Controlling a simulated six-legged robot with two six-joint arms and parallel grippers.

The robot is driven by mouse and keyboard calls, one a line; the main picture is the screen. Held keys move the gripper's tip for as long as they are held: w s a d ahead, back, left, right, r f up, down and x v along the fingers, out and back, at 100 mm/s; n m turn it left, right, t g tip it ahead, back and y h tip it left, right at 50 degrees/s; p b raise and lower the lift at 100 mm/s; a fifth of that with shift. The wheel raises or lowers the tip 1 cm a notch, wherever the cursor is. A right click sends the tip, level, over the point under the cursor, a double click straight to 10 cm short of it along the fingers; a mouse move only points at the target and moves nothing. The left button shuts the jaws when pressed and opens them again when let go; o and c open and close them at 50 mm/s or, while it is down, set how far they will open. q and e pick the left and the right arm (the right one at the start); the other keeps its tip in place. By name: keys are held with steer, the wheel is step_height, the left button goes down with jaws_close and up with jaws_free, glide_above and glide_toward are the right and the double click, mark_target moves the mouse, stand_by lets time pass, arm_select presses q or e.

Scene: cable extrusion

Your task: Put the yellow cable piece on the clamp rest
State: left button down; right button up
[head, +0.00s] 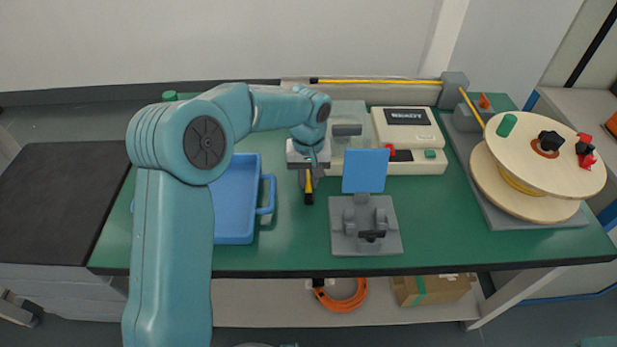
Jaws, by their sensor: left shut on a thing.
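My left gripper (307,174) is shut on the yellow cable piece (308,186). The piece hangs down from the jaws, with a dark lower end. The gripper is above the green table, between the blue tray and the grey clamp rest. The clamp rest (340,241) is a grey base with upright blocks and a dark part at its front. It stands to the right of and nearer than the gripper, and no cable lies on it. A blue panel (365,171) stands upright behind it. My right gripper is not in view.
A blue tray (234,237) lies left of the gripper, partly behind my arm. A white machine (415,130) with a display stands behind. A wooden spool (520,205) with yellow cable stands at the right, and a yellow cable (380,81) runs along the back. The table's front middle is clear.

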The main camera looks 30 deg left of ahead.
arm_select(q)
steer(key=shift+s+r, duration=0.1)
steer(key=shift+r, duration=0.05)
steer(key=c, duration=1.1)
jaws_free()
steer(key=shift+f, duration=0.25)
